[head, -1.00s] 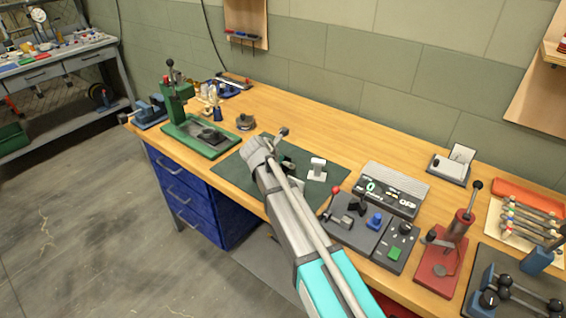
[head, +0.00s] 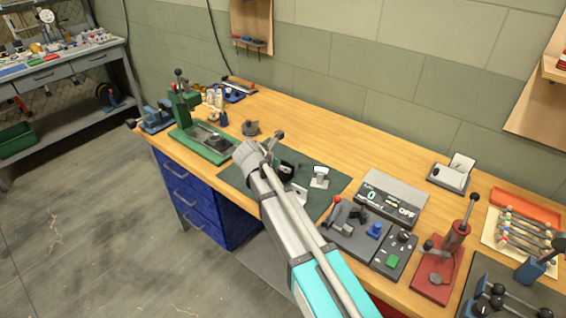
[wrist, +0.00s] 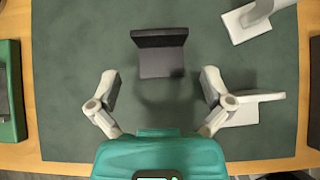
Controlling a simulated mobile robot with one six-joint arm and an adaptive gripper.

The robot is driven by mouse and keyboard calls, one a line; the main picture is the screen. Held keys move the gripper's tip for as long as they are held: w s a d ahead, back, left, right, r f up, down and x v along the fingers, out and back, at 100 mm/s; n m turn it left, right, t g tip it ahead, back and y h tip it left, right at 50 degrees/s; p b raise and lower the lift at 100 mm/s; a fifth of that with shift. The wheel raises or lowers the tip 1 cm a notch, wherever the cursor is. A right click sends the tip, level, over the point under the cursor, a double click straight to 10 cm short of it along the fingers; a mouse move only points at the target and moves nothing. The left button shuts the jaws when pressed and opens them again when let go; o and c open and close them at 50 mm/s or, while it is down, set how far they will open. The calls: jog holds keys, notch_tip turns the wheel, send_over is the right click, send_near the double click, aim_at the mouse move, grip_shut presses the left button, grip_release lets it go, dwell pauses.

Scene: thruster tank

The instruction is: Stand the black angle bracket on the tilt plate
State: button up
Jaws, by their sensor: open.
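The black angle bracket (wrist: 160,52) is on the green mat (wrist: 75,60), seen from above in the wrist view, with its raised leg at the far side. It shows as a small dark shape beside my arm in the head view (head: 288,168). My gripper (wrist: 160,88) is open and empty; its fingers are apart on either side, nearer the camera side than the bracket and not around it. In the head view my arm mostly hides the gripper. What appears to be the tilt plate, a light slanted plate on a grey base (head: 450,176), stands at the back right.
Two white brackets (wrist: 262,18) (wrist: 240,115) lie right of the black one; the nearer is beside my right finger. A green press (head: 205,142) stands left of the mat. Control boxes (head: 392,198) and a red lever press (head: 440,260) stand to the right.

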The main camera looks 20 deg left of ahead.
jog(key=shift+p+v, duration=1.65)
jog(key=shift+v, duration=1.1)
jog(key=shift+f, duration=0.1)
jog(key=s+f+b, duration=0.1)
jog(key=b, duration=0.1)
jog(key=shift+a+t+h+b, duration=0.15)
jog(key=shift+t+h+b, duration=0.15)
jog(key=shift+t+b, duration=0.1)
jog(key=shift+s+a+f+t+b, duration=0.25)
jog(key=shift+s+f+t+b, duration=0.3)
jog(key=shift+b, duration=0.65)
jog(key=shift+s+a+t+h+b, duration=0.25)
jog(key=shift+s+t+h+b, duration=0.35)
jog(key=shift+b, duration=0.4)
jog(key=shift+s+a+r+t+b, duration=0.1)
jog(key=shift+s+a+t+b, duration=0.1)
jog(key=shift+t+b, duration=0.25)
jog(key=shift+r, duration=0.15)
jog(key=shift+b+x, duration=1.55)
jog(key=shift+x, duration=2.75)
